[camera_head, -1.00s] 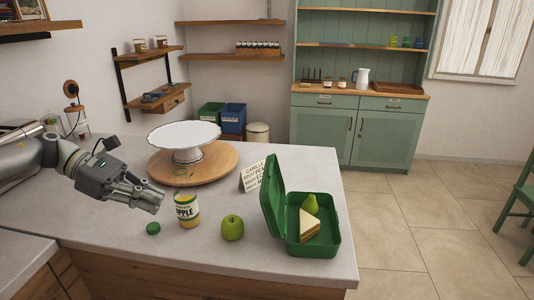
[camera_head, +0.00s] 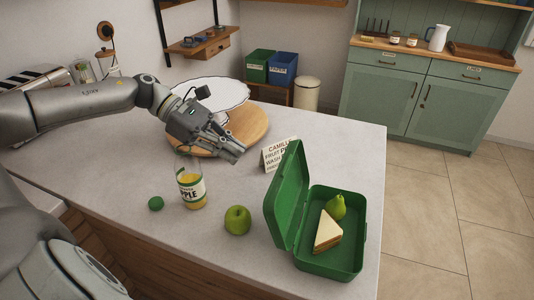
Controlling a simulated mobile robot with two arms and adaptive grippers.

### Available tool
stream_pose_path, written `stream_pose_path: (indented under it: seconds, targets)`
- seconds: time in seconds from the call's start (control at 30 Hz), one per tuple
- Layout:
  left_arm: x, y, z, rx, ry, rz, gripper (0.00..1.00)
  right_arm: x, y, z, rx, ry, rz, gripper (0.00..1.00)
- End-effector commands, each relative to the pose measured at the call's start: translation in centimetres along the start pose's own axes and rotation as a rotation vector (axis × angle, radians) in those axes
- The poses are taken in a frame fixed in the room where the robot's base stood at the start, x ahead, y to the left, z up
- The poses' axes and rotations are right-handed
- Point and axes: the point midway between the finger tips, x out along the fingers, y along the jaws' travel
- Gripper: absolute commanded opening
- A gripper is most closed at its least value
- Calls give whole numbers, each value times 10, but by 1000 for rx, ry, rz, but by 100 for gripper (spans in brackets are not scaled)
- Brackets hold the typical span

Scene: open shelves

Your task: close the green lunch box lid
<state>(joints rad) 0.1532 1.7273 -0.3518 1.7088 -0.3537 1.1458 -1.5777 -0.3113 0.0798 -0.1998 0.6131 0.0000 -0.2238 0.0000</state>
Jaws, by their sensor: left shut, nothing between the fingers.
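The green lunch box (camera_head: 348,267) stands open near the right front corner of the counter. Its green lid (camera_head: 287,196) stands up on the box's left side, leaning a little to the left. A sandwich (camera_head: 327,232) and a green pear (camera_head: 336,206) lie in the box. My left gripper (camera_head: 237,156) is shut and empty, above the counter to the left of the lid and apart from it, in front of the round wooden board. My right gripper is not in view.
A jar (camera_head: 192,188), a green apple (camera_head: 237,220) and a small green cap (camera_head: 156,203) stand left of the box. A written card (camera_head: 277,154) stands behind the lid. A white cake stand (camera_head: 212,93) rests on a wooden board (camera_head: 257,122) farther back.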

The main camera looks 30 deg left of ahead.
Motion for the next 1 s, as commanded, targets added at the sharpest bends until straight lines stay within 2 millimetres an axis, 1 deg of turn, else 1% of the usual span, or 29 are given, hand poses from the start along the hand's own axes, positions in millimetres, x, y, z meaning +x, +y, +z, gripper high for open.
stream_pose_path:
  seconds: [0.03, 0.1, 0.33, 0.4, 0.5, 0.7, 1.0]
  targets:
    - [10, -1, 2, -2, -7, -6, 0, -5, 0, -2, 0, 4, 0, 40]
    - [23, -1, 3, -1, -8, -2, 0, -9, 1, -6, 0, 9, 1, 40]
    - [48, 0, 5, 2, -9, 0, 0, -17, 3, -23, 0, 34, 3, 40]
    - [52, 0, 15, 4, -8, 1, 0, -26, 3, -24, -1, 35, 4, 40]
    - [60, 1, 22, 4, -6, 2, 0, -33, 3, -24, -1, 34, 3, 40]
    - [71, 0, 29, 2, -2, 1, 0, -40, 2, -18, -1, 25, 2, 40]
    - [74, 1, 29, 0, -1, 2, 0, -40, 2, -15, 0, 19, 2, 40]
